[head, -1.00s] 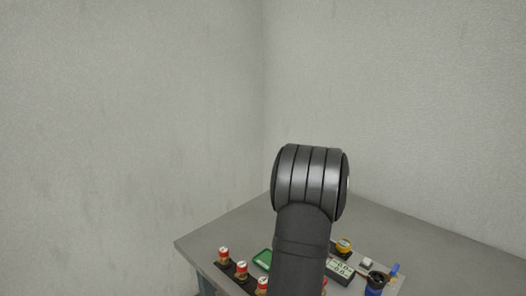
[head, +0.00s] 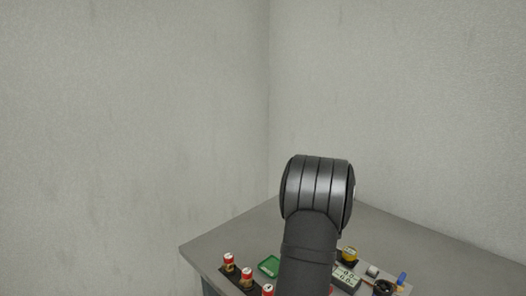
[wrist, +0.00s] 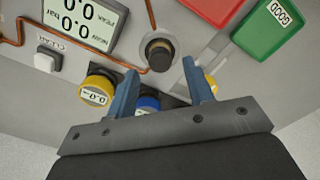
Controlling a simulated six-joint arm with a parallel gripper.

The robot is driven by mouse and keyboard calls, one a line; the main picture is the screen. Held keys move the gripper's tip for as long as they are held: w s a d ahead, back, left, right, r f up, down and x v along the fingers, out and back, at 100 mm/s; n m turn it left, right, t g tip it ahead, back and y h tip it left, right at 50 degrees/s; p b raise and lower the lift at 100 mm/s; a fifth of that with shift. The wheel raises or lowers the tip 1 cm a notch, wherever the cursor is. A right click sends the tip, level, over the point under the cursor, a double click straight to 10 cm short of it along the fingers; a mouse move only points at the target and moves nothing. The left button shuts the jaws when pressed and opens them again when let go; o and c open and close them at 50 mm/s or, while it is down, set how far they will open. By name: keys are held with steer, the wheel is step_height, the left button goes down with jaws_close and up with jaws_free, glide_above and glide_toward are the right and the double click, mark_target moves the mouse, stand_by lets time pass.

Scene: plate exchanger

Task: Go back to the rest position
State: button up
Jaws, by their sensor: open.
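My gripper (wrist: 159,68) is open in the wrist view, with its two blue fingers apart and nothing held between them. A black round knob or fitting (wrist: 159,55) shows just beyond the fingertips, in the gap. A blue-ringed part (wrist: 148,103) lies lower between the fingers, partly covered. A yellow gauge or cap (wrist: 96,90) is beside the left finger. In the head view my arm stands over the table (head: 215,245) and hides the gripper.
A display (wrist: 80,18) reads 0.0, with a white button (wrist: 48,60) below it. A red tray (wrist: 212,8) and a green tray (wrist: 270,28) marked GOOD are at the upper right. Red-topped parts (head: 229,260) stand at the table's left edge.

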steer(key=shift+f, duration=1.15)
step_height(320, 180, up, 12)
step_height(320, 180, down, 12)
steer(key=shift+f, duration=0.25)
step_height(320, 180, up, 5)
steer(key=shift+w+f, duration=0.1)
steer(key=s+d+r, duration=0.7)
steer(key=s+d, duration=0.1)
steer(key=s, duration=0.1)
steer(key=s+d+f, duration=0.1)
steer(key=s+d, duration=0.1)
steer(key=s, duration=0.9)
steer(key=s+d, duration=0.2)
steer(key=s, duration=0.9)
steer(key=w+a+f, duration=0.4)
steer(key=w+f, duration=0.2)
steer(key=w, duration=0.2)
steer(key=shift+w+a, duration=0.25)
steer(key=shift+w, duration=0.05)
steer(key=shift+o, duration=0.2)
